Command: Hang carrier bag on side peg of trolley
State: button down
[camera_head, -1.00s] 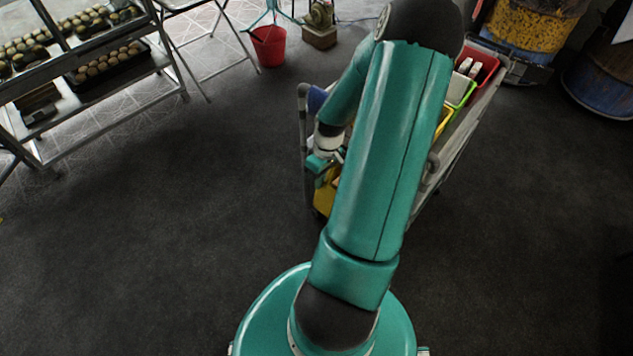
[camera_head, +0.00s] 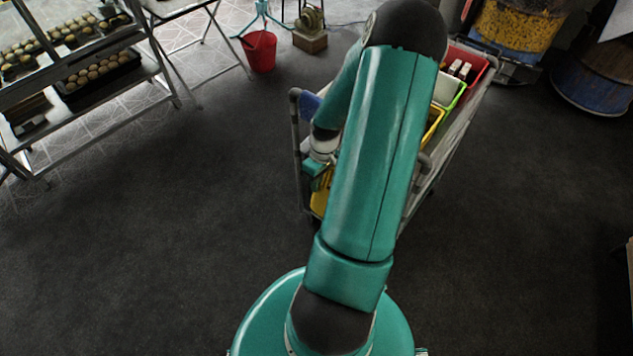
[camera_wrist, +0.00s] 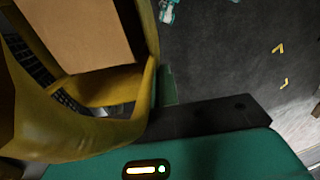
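A yellow carrier bag (camera_wrist: 40,100) fills the left of the wrist view, open at the top, with a brown box (camera_wrist: 78,35) and a dark gridded item inside. My gripper (camera_wrist: 168,85) is against the bag's rim; a teal finger shows near the middle of its dark rail, apparently closed on the bag, though the pinch itself is hidden. In the head view my gripper (camera_head: 315,177) is at the trolley's near left, with yellow of the bag just below it. The grey trolley (camera_head: 297,130) stands ahead, largely hidden by my arm. I cannot make out its side peg.
The trolley carries red (camera_head: 478,65), green and yellow bins. A metal rack with trays (camera_head: 100,75) stands at the left, a red bucket (camera_head: 261,50) at the back. Drums (camera_head: 590,70) stand at the back right. The dark floor on both sides is clear.

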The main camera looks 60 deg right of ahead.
jog(key=c, duration=1.6)
grip_release()
jog(key=v, duration=1.3)
jog(key=shift+r, duration=0.4)
